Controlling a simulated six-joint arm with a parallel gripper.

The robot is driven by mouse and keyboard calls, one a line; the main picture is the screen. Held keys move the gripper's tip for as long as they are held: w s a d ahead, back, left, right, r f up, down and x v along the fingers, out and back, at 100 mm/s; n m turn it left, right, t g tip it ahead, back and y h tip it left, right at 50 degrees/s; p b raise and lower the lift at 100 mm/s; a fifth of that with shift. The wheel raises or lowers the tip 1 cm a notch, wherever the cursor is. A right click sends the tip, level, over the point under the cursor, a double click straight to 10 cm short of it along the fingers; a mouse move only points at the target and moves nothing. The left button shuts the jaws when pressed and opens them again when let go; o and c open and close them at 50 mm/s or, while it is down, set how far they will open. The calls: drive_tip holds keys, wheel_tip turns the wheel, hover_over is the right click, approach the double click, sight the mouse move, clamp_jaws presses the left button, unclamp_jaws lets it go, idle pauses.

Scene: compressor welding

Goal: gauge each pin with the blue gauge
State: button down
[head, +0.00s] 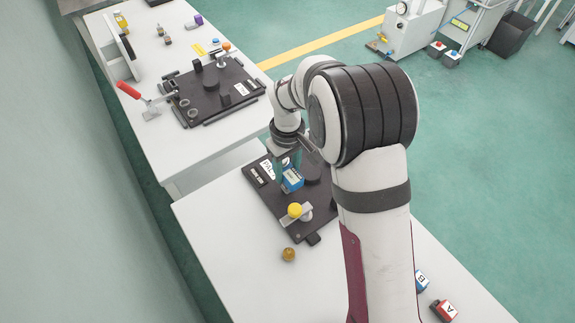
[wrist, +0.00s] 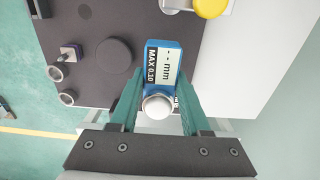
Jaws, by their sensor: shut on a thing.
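My gripper (wrist: 160,78) is shut on the blue gauge (wrist: 165,48), with one green finger on each side. The gauge face shows dashes with "mm" and a "MAX 0.10" label, so no number reads on it. A white round knob (wrist: 157,105) shows at its near end between the fingers. In the head view the gauge (head: 292,181) is over the dark fixture plate (head: 262,200) on the near table. A small square part with a metal post (wrist: 70,52) and two metal rings (wrist: 67,97) show at left in the wrist view. I cannot tell which parts are the pins.
A yellow knob (head: 295,210) on a clamp is close to the gauge. An amber round piece (head: 288,254) lies on the bare white near table (head: 235,260). A second dark fixture (head: 190,98) with a red-handled clamp (head: 131,91) is on the far table.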

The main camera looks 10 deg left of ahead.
sight(288, 170)
drive_tip(key=shift+f, duration=0.5)
drive_tip(key=shift+c, duration=1.4)
unclamp_jaws()
wheel_tip(288, 170, up, 16)
drive_tip(key=shift+d+f, duration=0.1)
